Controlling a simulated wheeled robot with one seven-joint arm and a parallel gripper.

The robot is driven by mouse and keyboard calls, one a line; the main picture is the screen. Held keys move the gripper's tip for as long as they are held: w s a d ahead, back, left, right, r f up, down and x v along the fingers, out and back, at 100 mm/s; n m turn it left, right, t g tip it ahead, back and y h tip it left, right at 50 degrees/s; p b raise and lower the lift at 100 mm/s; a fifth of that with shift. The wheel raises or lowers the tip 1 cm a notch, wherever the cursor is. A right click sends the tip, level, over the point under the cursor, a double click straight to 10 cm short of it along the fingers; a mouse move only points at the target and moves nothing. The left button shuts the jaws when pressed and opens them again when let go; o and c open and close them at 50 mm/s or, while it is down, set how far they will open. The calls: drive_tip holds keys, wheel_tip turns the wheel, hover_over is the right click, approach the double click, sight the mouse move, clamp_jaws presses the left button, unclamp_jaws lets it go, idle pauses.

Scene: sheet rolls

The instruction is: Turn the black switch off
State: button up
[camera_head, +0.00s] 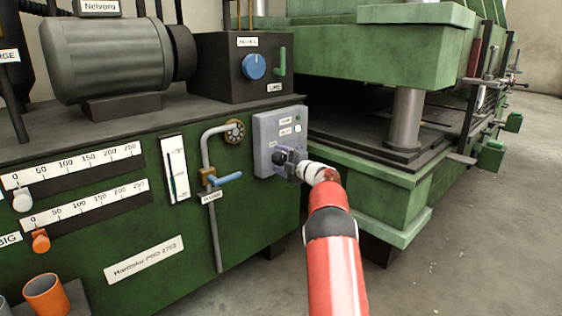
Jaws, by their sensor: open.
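A grey control box (265,135) is fixed to the right end of the green cabinet front. A black switch (279,158) sits low on the box, partly hidden by my gripper. My gripper (284,158), at the end of my red and white arm, is at the box face, around or just in front of the switch. The jaws are open; I cannot tell whether they touch the switch. The switch's position is too small and covered to read. A small white button or lamp (298,128) and small labels are above it.
Left of the box are a grey pipe with a blue-handled valve (228,178) and a gauge (175,168). Above stands a dark box with a blue knob (254,66) and a green lever (282,61). A green press (375,190) is at right; open floor lies beyond.

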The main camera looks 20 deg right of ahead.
drive_tip(key=v, duration=0.7)
drive_tip(key=shift+s, duration=0.35)
drive_tip(key=shift+d, duration=0.1)
